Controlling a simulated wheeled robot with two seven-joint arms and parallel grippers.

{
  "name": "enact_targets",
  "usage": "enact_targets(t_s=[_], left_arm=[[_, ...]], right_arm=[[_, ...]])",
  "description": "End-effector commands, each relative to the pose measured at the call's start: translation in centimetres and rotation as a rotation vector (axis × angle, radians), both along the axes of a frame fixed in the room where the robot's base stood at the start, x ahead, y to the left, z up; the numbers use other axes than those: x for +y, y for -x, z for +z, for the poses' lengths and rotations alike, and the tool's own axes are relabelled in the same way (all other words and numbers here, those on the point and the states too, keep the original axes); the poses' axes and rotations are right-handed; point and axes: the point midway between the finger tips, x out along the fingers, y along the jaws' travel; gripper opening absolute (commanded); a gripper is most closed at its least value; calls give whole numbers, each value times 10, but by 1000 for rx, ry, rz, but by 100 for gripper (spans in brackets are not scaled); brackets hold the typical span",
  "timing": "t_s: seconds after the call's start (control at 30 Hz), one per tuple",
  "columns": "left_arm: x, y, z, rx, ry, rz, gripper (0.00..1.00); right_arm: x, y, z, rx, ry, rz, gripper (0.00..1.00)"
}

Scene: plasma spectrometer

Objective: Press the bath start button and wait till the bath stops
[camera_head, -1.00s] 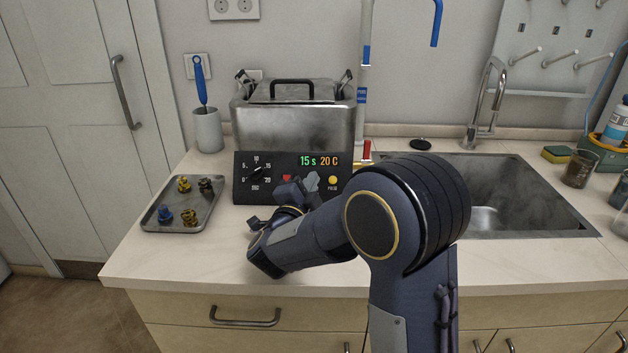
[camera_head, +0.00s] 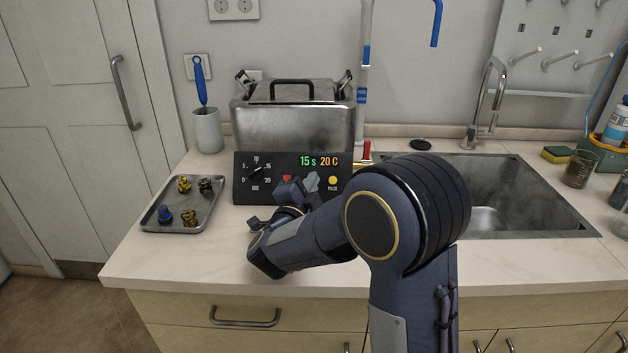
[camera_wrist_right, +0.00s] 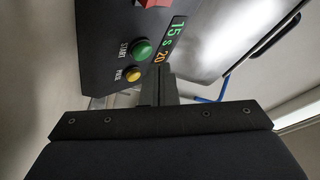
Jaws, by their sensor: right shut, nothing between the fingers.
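The metal bath (camera_head: 295,125) stands on the counter behind its black control panel (camera_head: 245,192). The panel display (camera_head: 318,161) reads 15 s and 20 C. The green START button (camera_wrist_right: 141,48) shows in the right wrist view, beside the yellow PULSE button (camera_wrist_right: 133,73). In the head view my right gripper (camera_head: 310,182) covers the green button, while the yellow button (camera_head: 333,181) shows. My right gripper is shut and empty in front of the panel. In the wrist view its fingertips (camera_wrist_right: 160,78) are near the buttons; I cannot tell whether they touch the panel. My left gripper is not in view.
A metal tray (camera_head: 152,225) with several small coloured fittings lies left of the panel. A grey cup (camera_head: 208,132) with a blue-handled brush stands behind it. The sink (camera_head: 510,190) is at the right. The counter front left is clear.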

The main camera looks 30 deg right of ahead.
Motion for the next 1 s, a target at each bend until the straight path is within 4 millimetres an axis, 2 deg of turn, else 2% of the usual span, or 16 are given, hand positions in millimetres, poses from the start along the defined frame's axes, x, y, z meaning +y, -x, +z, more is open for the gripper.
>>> enact_targets(t_s=[1.0], left_arm=[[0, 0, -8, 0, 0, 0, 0]], right_arm=[[-3, -6, -5, -1, 1, 0, 0]])
